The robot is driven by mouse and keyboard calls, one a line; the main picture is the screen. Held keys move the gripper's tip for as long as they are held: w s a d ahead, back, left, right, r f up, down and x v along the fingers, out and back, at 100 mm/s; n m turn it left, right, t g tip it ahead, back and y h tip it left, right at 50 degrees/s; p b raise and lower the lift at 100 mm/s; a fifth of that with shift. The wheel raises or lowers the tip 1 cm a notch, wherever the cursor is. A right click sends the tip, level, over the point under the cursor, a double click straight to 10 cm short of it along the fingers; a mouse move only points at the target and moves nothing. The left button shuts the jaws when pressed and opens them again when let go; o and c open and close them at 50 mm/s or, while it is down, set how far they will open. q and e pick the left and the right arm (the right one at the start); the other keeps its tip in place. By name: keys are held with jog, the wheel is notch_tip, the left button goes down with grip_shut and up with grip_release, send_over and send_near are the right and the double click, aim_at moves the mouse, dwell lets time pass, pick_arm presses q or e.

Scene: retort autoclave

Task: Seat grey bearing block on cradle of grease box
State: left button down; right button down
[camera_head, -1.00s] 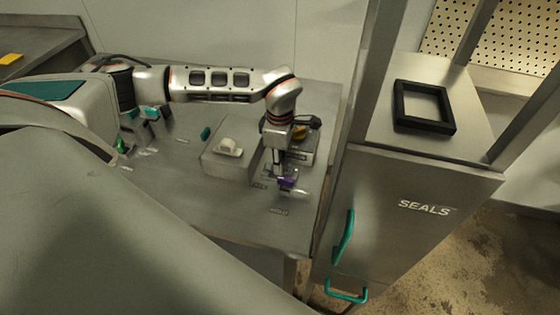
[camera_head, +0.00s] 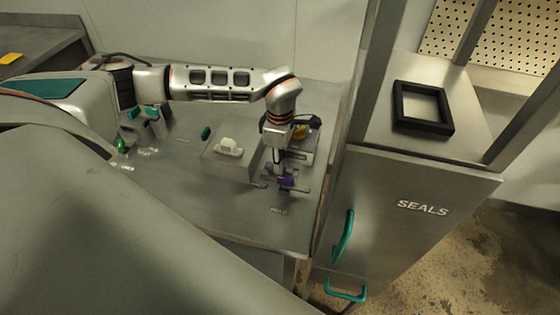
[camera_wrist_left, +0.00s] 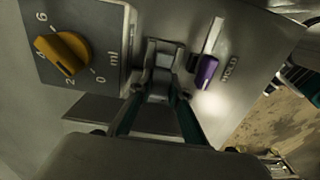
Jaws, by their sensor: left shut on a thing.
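My left gripper (camera_wrist_left: 158,88) points down in front of the grease box (camera_wrist_left: 70,97), which carries a yellow dial (camera_wrist_left: 62,53) with an ml scale. In the left wrist view its fingers are shut on a small grey block, which I take as the grey bearing block (camera_wrist_left: 161,58). In the head view the left gripper (camera_head: 279,170) is low beside a purple handle (camera_head: 286,183), and the block is too small to make out. The cradle is not clear, and I cannot tell whether the block touches it. My right gripper is not in view.
A pale block (camera_head: 229,147) rests on a low metal box (camera_head: 214,161) left of the gripper. The purple-tipped lever (camera_wrist_left: 206,69) is close on the right in the wrist view. The front bench top is clear. A SEALS cabinet (camera_head: 420,190) stands right, with a black frame (camera_head: 398,105) on top.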

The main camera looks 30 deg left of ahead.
pick_arm(q)
jog(key=shift+f, duration=0.5)
dwell(0.8)
jog(key=c, duration=1.4)
grip_release()
jog(key=shift+r, duration=0.15)
jog(key=shift+w+r+p, duration=0.1)
jog(key=shift+r+p, duration=0.85)
jog(key=shift+r, duration=2.4)
